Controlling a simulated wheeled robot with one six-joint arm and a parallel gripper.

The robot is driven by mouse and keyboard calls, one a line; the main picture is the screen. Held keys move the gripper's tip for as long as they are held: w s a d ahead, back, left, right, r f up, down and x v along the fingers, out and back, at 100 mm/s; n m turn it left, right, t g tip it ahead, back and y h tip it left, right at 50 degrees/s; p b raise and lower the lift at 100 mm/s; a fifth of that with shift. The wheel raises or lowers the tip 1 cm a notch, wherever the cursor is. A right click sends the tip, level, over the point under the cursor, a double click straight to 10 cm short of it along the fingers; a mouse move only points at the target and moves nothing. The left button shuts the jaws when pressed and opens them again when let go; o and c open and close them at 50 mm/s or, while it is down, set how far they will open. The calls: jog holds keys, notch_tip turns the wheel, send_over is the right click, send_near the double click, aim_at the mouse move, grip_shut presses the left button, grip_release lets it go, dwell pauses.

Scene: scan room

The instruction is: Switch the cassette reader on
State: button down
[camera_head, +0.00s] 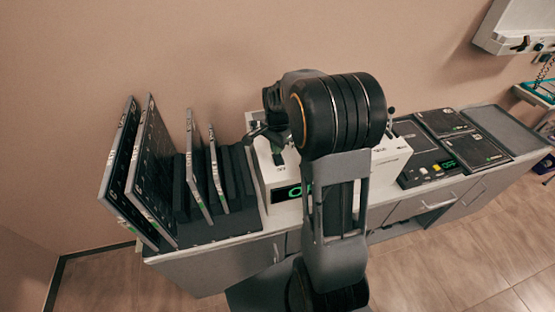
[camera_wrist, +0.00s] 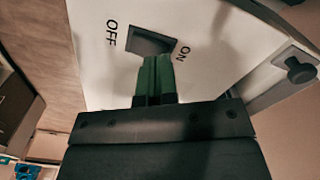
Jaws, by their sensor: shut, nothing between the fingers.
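The cassette reader (camera_head: 262,158) is a white box at the middle of the counter, partly hidden behind my arm. A green lit display (camera_head: 289,193) shows on its front; its text is partly covered. In the wrist view its white top (camera_wrist: 205,75) carries a dark rocker switch (camera_wrist: 148,40) between the labels OFF and ON. My gripper (camera_wrist: 157,58) is shut and empty. Its green fingertips are at the edge of the switch, near the ON label. I cannot tell whether they touch it, or which side is pressed. In the head view the gripper (camera_head: 277,156) is above the reader.
A rack (camera_head: 225,226) with several upright cassettes stands on the counter to the left. A black device with buttons (camera_head: 423,166) and flat dark panels (camera_head: 443,122) lie to the right. A grey tray (camera_head: 505,128) is at the far right. A wall unit (camera_head: 512,28) hangs above.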

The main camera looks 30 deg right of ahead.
jog(key=shift+f+b, duration=0.5)
jog(key=shift+f, duration=0.25)
jog(key=shift+r, duration=0.1)
jog(key=shift+r+p, duration=2.7)
jog(key=shift+r, duration=0.8)
